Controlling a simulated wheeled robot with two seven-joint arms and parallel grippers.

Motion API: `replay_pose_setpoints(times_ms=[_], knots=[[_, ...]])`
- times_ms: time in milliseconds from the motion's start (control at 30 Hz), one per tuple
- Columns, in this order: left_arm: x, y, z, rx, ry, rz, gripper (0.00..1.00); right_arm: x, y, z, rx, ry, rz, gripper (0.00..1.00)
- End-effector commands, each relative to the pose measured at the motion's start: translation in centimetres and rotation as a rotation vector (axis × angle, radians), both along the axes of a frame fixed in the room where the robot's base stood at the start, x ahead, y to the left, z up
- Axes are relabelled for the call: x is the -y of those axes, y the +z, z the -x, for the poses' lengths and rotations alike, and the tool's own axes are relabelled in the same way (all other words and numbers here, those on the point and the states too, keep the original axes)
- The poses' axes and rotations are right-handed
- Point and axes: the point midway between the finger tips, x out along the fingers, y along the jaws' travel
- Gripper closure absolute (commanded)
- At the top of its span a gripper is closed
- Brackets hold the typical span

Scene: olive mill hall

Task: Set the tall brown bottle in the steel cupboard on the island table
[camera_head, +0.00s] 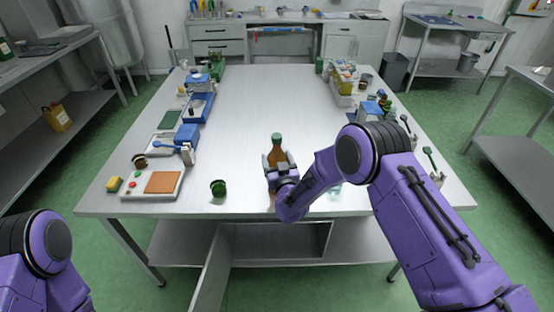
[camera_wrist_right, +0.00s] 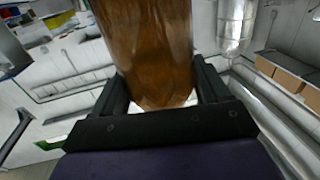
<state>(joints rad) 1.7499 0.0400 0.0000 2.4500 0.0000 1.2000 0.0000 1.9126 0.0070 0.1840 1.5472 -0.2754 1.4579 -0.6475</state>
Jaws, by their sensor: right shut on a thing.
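The tall brown bottle (camera_head: 277,148), with a green top, is upright at the near middle of the island table (camera_head: 262,108). My right gripper (camera_head: 279,168) is shut on it. In the right wrist view the brown bottle (camera_wrist_right: 156,50) fills the space between the two dark fingers (camera_wrist_right: 158,85). I cannot tell whether the bottle's base touches the table, as the gripper hides it. The steel cupboard (camera_head: 270,242) is under the table's near edge, with its door (camera_head: 212,275) swung open. Of my left arm only a purple part shows at the lower left; its gripper is out of view.
A dark green jar (camera_head: 218,188) stands left of the bottle. A tray with an orange-brown pad (camera_head: 163,182) is at the near left. Boxes and small things line both long sides of the table. The table's middle is clear.

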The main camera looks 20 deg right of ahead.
Motion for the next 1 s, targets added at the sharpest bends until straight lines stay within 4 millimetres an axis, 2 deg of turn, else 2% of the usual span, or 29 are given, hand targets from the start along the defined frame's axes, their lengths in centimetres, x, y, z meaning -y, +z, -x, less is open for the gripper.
replay_pose_setpoints(times_ms=[100,133,200,467,533,667,800,1000], knots=[[0.0,-0.4,0.0,0.0,0.0,0.0,0.66,0.0,-0.2,-0.1,0.004,-0.001,-0.001,1.0],[0.0,-0.4,0.0,0.0,0.0,0.0,0.66,0.0,-0.4,0.0,0.0,0.0,0.0,0.22],[0.0,-0.3,0.0,0.0,0.0,0.0,0.66,0.0,-0.3,0.0,-0.001,0.0,0.0,0.0],[0.0,0.2,0.0,0.0,0.0,0.0,0.66,0.0,0.2,0.0,0.0,0.0,0.0,0.0],[0.0,-0.2,0.0,0.0,0.0,0.0,0.66,-0.2,-0.1,0.7,-0.003,0.003,0.001,0.0],[0.0,-1.0,0.0,0.0,0.0,0.0,0.66,-0.4,-0.3,3.6,-0.003,0.004,0.003,0.0],[0.0,-2.0,0.0,0.0,0.0,0.0,0.66,-0.8,-0.3,7.4,-0.003,0.005,0.003,0.0],[0.0,-2.7,0.0,0.0,0.0,0.0,0.66,-1.0,-0.2,11.1,-0.002,0.003,0.002,0.0]])
